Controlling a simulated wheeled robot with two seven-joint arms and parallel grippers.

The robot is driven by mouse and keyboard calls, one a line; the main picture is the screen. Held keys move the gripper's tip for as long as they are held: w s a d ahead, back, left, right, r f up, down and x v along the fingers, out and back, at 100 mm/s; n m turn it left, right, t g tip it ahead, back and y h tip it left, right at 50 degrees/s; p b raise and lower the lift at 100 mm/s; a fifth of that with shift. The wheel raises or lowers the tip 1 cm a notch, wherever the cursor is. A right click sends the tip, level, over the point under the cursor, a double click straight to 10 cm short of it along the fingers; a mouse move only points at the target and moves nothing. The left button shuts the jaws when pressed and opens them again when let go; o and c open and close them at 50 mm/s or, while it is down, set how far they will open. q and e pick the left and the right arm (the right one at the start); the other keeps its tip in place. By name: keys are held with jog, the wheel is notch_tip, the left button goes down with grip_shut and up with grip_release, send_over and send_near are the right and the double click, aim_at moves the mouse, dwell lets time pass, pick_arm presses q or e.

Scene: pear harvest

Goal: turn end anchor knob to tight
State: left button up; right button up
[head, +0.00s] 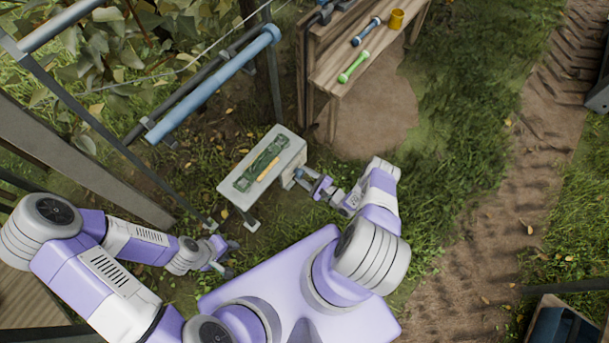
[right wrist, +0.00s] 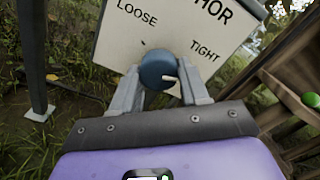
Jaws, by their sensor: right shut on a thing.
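The end anchor knob (right wrist: 157,68) is round and dark blue, on a pale panel (right wrist: 120,50) lettered LOOSE at upper left and TIGHT at right. A short white mark at the knob's right side points rightward, below the TIGHT lettering. My right gripper (right wrist: 160,88) is shut on the knob, a finger on either side. In the head view my right gripper (head: 303,180) is at the right side of a pale-topped stand (head: 290,150); the knob itself is hard to make out there. My left gripper (head: 226,265) hangs low at left, away from the stand; its jaws are too small to read.
A green item and a yellow strip (head: 268,171) lie on the stand. Behind is a wooden bench (head: 340,72) with a green-handled tool (head: 353,66), a blue tool (head: 366,32) and a yellow cup (head: 396,19). Trellis pipes (head: 212,86) stand at left.

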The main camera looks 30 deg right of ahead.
jog(key=o, duration=1)
jog(key=shift+o, duration=0.2)
jog(key=shift+s, duration=0.15)
jog(key=v, duration=0.7)
jog(key=shift+s+p, duration=0.2)
jog(key=shift+p, duration=0.1)
jog(key=shift+d, duration=0.1)
